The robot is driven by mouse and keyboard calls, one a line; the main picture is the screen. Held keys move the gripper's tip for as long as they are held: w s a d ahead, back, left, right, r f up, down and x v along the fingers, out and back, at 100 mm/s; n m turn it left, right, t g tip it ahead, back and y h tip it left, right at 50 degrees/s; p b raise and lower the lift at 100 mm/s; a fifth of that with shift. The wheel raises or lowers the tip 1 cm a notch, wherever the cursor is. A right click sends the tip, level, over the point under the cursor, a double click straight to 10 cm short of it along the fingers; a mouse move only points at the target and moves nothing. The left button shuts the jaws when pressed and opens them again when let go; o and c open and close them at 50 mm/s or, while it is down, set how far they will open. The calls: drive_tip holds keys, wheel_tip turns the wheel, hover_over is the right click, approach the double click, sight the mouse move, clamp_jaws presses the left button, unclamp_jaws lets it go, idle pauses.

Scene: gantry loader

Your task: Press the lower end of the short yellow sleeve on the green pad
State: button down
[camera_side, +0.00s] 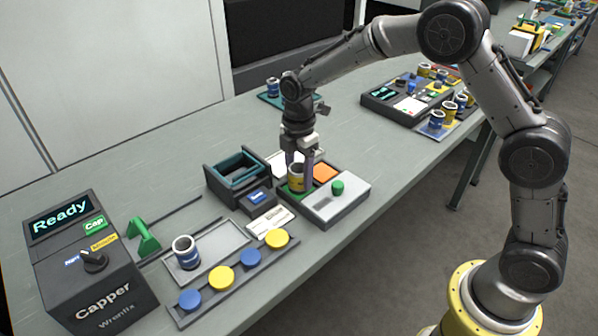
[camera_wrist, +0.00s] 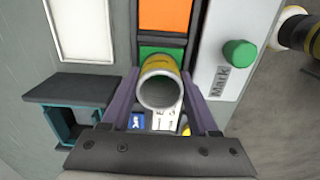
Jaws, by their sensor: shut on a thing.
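The short yellow sleeve (camera_side: 297,178) is upright between the fingers of my gripper (camera_side: 300,168) in the side view, over the green pad (camera_side: 283,190). In the wrist view the sleeve (camera_wrist: 160,86) shows its open top and yellow side between the two purple-grey fingers of my gripper (camera_wrist: 161,98). The green pad (camera_wrist: 160,52) shows beyond the sleeve there, next to an orange pad (camera_wrist: 165,15). The sleeve hides part of the green pad. I cannot tell whether the sleeve's lower end touches it.
A grey block with a green button (camera_side: 337,187) stands right of the pads. A dark open bin (camera_side: 238,176) stands left. The Capper machine (camera_side: 88,262), a blue sleeve (camera_side: 186,252) and a rail of blue and yellow caps (camera_side: 234,272) are at the front left.

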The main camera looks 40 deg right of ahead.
idle(0.4)
drive_tip(key=shift+r, duration=3)
